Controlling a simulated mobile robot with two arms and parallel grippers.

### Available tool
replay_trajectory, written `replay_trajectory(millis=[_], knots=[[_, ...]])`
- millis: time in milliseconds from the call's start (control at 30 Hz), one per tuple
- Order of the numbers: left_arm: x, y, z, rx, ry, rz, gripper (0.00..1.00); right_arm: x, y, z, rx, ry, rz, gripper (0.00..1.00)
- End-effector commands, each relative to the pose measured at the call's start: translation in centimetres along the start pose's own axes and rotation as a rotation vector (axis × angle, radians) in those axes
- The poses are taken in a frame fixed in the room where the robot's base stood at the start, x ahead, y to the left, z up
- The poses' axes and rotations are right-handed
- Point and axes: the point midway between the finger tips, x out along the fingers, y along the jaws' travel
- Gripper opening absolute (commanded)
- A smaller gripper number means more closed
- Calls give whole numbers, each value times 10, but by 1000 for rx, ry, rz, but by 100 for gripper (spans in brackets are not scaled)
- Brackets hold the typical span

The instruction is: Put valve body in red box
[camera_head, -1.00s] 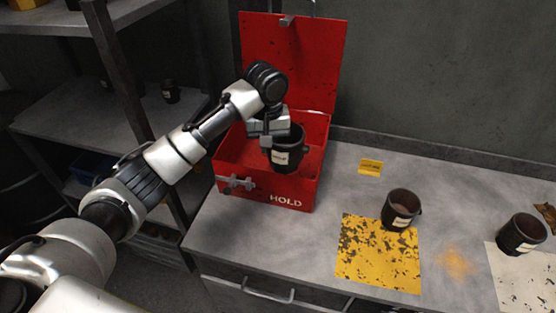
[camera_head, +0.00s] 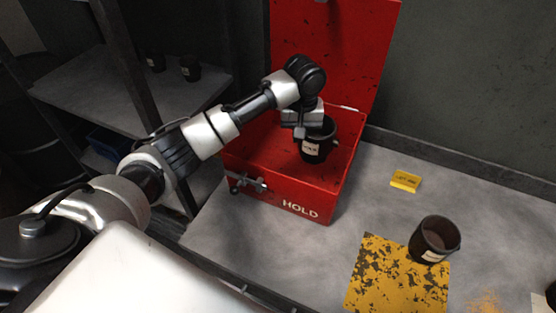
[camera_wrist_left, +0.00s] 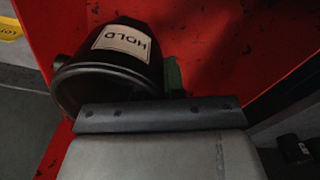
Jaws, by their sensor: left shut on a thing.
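The red box (camera_head: 275,199) marked HOLD stands on the grey bench with its lid (camera_head: 338,50) raised at the back. The valve body (camera_head: 315,150) is a black, cup-like part with a pale label. It is inside the box's outline, near its back right part. My left gripper (camera_head: 301,132) is shut on it from the left. In the left wrist view, the valve body (camera_wrist_left: 110,75) shows a HOLD label against red box surfaces. The jaws are partly hidden, and I cannot tell if the part touches the box floor. My right gripper is not in view.
Another black part (camera_head: 436,240) stands at the back edge of a worn yellow mat (camera_head: 395,280). A small yellow tag (camera_head: 405,181) lies on the bench right of the box. A shelf (camera_head: 150,95) with dark parts stands at left. The bench between box and mat is clear.

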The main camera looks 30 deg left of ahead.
Motion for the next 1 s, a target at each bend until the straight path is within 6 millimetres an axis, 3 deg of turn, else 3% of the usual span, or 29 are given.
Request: replay_trajectory(millis=[200, 400, 600, 1000], knots=[[23, -48, 1, -3, 1, -2, 0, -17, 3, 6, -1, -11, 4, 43], [44, -82, 3, -2, 0, 0, 0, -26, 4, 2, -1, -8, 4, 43], [54, -94, 3, 1, 2, 3, 0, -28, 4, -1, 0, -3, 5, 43], [94, -95, 3, 2, 3, 3, 0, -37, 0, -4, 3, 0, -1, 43]])
